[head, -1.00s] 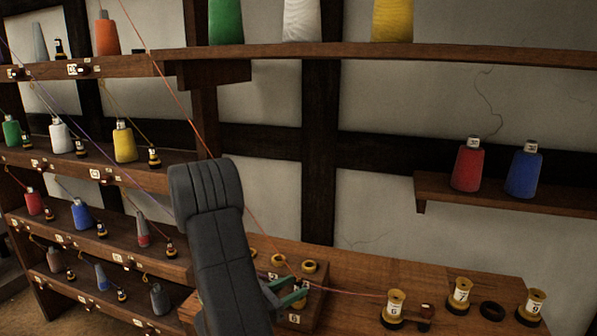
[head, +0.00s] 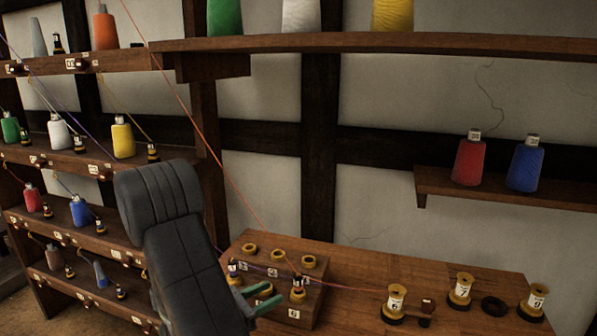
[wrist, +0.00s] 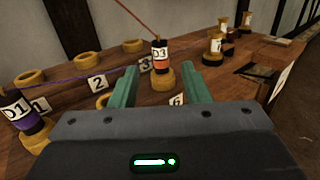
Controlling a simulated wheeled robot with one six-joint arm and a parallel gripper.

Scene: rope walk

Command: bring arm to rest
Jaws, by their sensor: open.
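My gripper (head: 262,299) is at the front left of the wooden bench in the head view, by the raised block of numbered ring seats. In the wrist view my gripper (wrist: 158,88) shows its two green fingers spread apart with nothing held between them. A bobbin labelled D3 (wrist: 160,58) stands upright in a yellow ring beyond the fingertips, with an orange thread running up from it. It also shows in the head view (head: 297,288). A bobbin labelled D1 (wrist: 18,115) with purple thread stands at the left of the wrist view.
A stepped rack (head: 62,219) of coloured cones stands at the left. Several numbered spools, one being spool 6 (head: 395,300), stand on the bench (head: 440,272) at the right. Taut threads cross above the block. Red (head: 469,162) and blue (head: 525,167) cones sit on a wall shelf.

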